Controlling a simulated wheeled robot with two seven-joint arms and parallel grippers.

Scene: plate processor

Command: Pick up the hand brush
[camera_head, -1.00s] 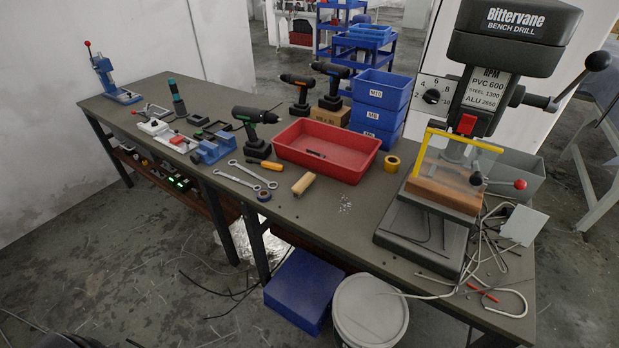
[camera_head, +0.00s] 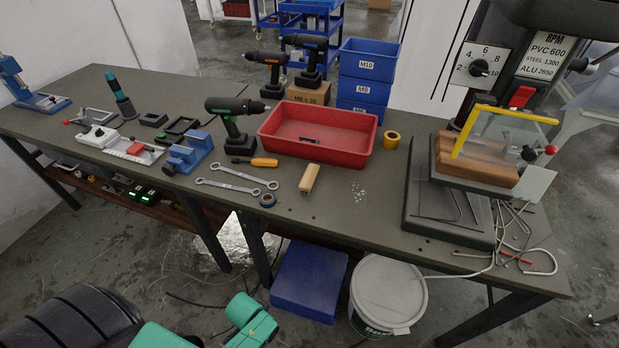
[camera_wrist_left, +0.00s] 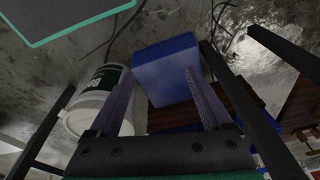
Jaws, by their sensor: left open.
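A small pale wooden block with rounded edges (camera_head: 309,179), probably the hand brush, lies near the front edge of the workbench (camera_head: 340,208). Its bristles cannot be made out. My left gripper (camera_wrist_left: 161,73) shows in the left wrist view with its two fingers apart and nothing between them. It is below bench height, with the blue box and white bucket beyond it. In the head view only green and black parts of my arm show at bottom left, away from the block. My right gripper is not in view.
A red tray (camera_head: 367,155) stands behind the block. The bench drill (camera_head: 450,233) stands right. A blue box (camera_head: 310,283) and white bucket (camera_head: 388,290) are below the bench front.

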